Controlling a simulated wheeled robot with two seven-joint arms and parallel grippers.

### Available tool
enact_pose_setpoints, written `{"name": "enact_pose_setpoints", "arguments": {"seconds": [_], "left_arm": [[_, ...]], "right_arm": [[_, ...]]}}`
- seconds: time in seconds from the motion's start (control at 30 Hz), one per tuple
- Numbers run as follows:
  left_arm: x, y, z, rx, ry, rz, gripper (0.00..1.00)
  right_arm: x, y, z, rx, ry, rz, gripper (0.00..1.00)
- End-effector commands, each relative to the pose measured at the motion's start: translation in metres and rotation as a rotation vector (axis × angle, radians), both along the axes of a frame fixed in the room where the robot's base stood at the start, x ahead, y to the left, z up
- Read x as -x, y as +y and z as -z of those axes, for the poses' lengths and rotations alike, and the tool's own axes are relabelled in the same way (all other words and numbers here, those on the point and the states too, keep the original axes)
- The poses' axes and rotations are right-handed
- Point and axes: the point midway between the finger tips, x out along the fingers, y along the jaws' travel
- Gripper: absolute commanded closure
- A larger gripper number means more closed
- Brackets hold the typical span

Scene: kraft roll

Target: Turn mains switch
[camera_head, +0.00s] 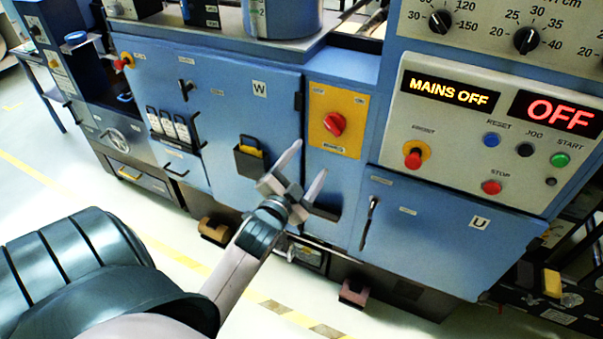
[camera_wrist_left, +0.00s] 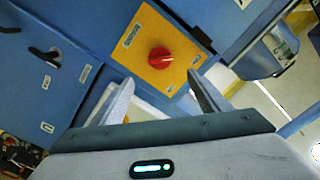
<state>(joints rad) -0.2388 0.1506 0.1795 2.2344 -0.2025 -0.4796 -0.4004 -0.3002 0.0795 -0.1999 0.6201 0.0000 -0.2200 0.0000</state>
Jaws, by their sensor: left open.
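The mains switch is a red rotary knob (camera_head: 334,123) on a yellow plate (camera_head: 349,104) on the blue machine front. In the left wrist view the red knob (camera_wrist_left: 160,57) sits on its yellow plate (camera_wrist_left: 150,27), beyond my fingertips. My left gripper (camera_head: 306,159) is open and empty, in front of the machine and below and left of the knob in the head view. Its fingers also show in the left wrist view (camera_wrist_left: 160,88), apart from the knob. A display (camera_head: 449,90) reads MAINS OFF. My right gripper is not in view.
Right of the knob are a red-on-yellow button (camera_head: 413,158), a red stop button (camera_head: 491,187) and an OFF display (camera_head: 556,112). A black door handle (camera_head: 369,222) and a black pocket (camera_head: 250,162) stick out nearby. Open floor lies in front.

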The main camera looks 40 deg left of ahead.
Motion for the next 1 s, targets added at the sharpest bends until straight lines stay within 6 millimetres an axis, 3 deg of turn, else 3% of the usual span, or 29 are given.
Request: {"name": "enact_pose_setpoints", "arguments": {"seconds": [0.1, 0.3, 1.0], "left_arm": [[0.017, -0.004, 0.002, 0.0, 0.0, 0.0, 0.31], [0.03, -0.007, 0.0, 0.0, -0.001, -0.001, 0.31], [0.031, -0.008, 0.003, 0.003, 0.004, 0.001, 0.31]], "right_arm": [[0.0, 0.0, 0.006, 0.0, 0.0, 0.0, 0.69], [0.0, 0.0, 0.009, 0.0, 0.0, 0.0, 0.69], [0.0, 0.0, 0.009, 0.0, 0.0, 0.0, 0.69]]}}
